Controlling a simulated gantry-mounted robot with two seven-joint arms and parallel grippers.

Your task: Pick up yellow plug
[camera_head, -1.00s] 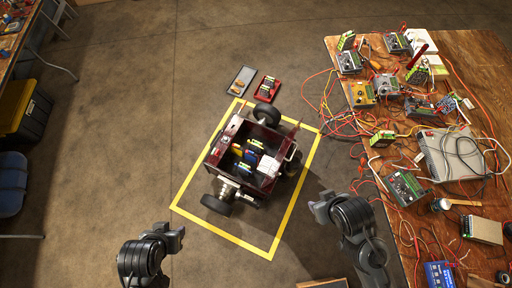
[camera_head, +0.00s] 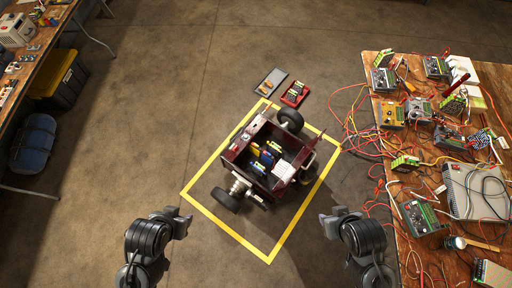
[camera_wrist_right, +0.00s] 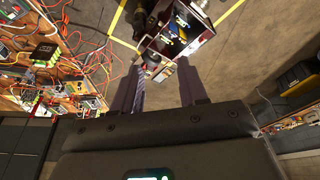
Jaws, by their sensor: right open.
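A dark red open-topped wheeled cart (camera_head: 235,150) stands on the floor inside a yellow outline. Small coloured items lie in it, with yellow (camera_head: 267,155) and blue parts; they are too small for me to tell which is the yellow plug. The cart also shows at the top of the right wrist view (camera_wrist_right: 205,48). My left gripper (camera_head: 182,220) is in front of the cart, left of it, apart from it; its jaw gap is unclear. My right gripper (camera_head: 332,220) is in front of the cart, right of it. In the right wrist view its fingers (camera_wrist_right: 160,88) are apart and empty.
A wooden table (camera_head: 385,72) with meters, circuit boards and tangled wires stands on the right, beside my right arm. A black tray (camera_head: 271,82) and a red device (camera_head: 295,94) lie on the floor behind the cart. A yellow-lidded bin (camera_head: 55,75) stands left. Floor left of the cart is clear.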

